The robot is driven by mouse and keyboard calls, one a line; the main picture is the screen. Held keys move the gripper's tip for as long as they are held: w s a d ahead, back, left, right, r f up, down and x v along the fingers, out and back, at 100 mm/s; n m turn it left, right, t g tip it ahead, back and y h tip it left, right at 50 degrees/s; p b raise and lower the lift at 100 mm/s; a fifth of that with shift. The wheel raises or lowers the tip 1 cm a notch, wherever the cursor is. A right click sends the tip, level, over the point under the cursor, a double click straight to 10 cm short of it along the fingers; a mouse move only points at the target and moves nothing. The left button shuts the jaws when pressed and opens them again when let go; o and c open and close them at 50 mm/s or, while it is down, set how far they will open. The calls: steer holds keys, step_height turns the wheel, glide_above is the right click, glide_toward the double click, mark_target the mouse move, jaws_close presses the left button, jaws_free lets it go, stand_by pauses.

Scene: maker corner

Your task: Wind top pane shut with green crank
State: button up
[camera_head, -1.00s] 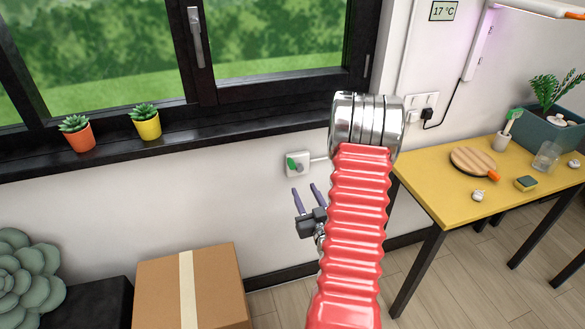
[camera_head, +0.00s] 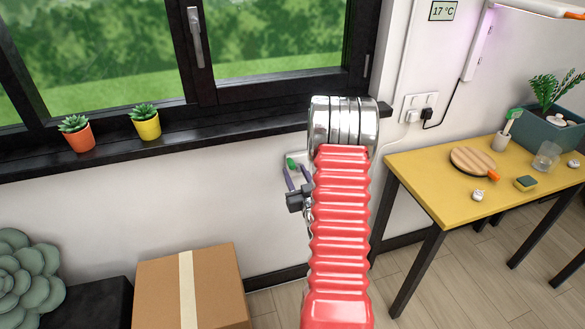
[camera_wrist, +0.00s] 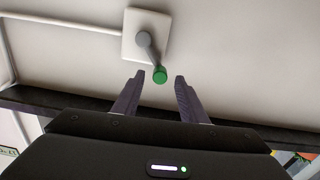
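The crank is a grey arm with a green knob (camera_wrist: 160,75) on a white wall plate (camera_wrist: 133,35) in the wrist view. In the head view the green knob (camera_head: 291,163) and plate (camera_head: 304,158) show below the window sill, partly hidden by my gripper and arm. My gripper (camera_wrist: 153,82) is open, its two dark fingers on either side of the green knob in the picture. I cannot tell whether they touch it or how far away it is. The window (camera_head: 215,92) has a dark frame; the top pane is out of view.
An orange pot (camera_head: 80,139) and a yellow pot (camera_head: 149,127) with succulents stand on the sill (camera_head: 230,127). A cardboard box (camera_head: 215,290) is on the floor below. A yellow table (camera_head: 435,190) with several items stands at the right.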

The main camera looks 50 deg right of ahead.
mark_target(293, 168)
steer(key=shift+x, duration=1.95)
steer(key=shift+c, duration=0.3)
jaws_close()
